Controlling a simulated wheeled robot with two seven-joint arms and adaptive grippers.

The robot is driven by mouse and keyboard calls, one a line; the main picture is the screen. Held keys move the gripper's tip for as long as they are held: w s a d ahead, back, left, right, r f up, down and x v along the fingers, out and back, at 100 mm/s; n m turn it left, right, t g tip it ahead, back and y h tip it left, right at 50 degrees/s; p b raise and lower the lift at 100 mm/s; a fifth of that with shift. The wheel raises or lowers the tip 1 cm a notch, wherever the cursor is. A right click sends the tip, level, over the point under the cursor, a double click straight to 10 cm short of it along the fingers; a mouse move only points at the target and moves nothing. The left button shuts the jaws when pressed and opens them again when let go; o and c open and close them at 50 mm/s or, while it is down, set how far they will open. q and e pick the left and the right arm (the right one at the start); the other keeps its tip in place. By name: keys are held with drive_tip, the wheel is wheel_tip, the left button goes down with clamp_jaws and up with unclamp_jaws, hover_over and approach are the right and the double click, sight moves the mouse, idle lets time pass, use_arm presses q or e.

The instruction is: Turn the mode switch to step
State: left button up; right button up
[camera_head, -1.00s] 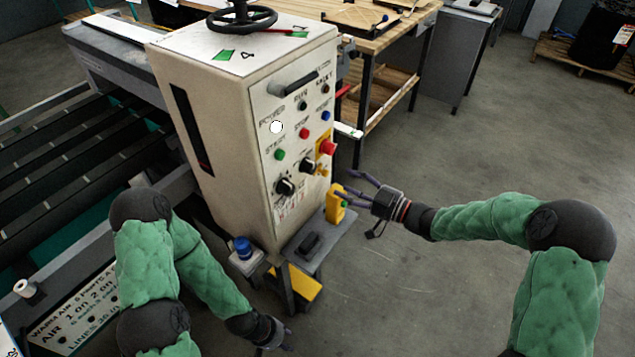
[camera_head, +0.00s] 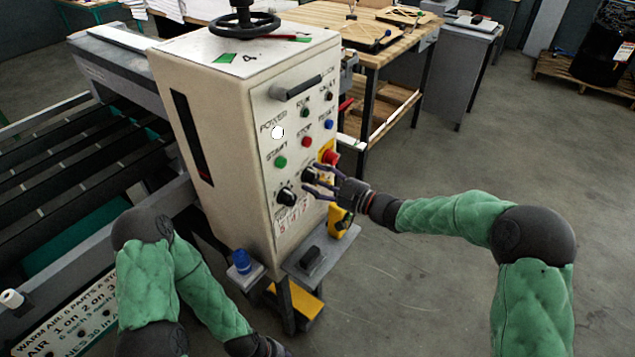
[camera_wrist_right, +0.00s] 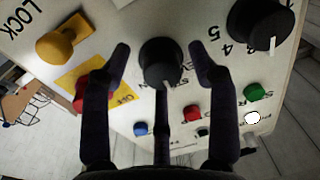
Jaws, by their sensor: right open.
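The cream control cabinet (camera_head: 215,120) stands at the centre of the head view. Its upper black knob (camera_head: 310,174), apparently the mode switch, is partly hidden by my right gripper (camera_head: 316,182). In the right wrist view this black knob (camera_wrist_right: 163,65) sits between the spread fingertips, its white pointer mark toward the picture's bottom. My right gripper is open and empty in front of it; I cannot tell whether any finger touches it. Lettering beside the knob is too covered to read. My left gripper (camera_head: 268,348) is low at the bottom edge, its fingers unclear.
A numbered black dial (camera_wrist_right: 262,30) is beside the knob. A yellow knob (camera_wrist_right: 62,40) marked LOCK and a red button on a yellow plate (camera_wrist_right: 110,92) lie on the other side. Green (camera_wrist_right: 255,90), red (camera_wrist_right: 191,112) and blue (camera_wrist_right: 141,129) buttons are close by. Open floor lies right.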

drive_tip(key=shift+w+a, duration=0.1)
drive_tip(key=shift+a, duration=0.05)
drive_tip(key=c, duration=1.1)
drive_tip(key=shift+c, duration=0.2)
drive_tip(key=shift+f+n, duration=0.1)
drive_tip(key=shift+n, duration=0.2)
drive_tip(key=o, duration=1.1)
drive_tip(key=shift+o, duration=0.2)
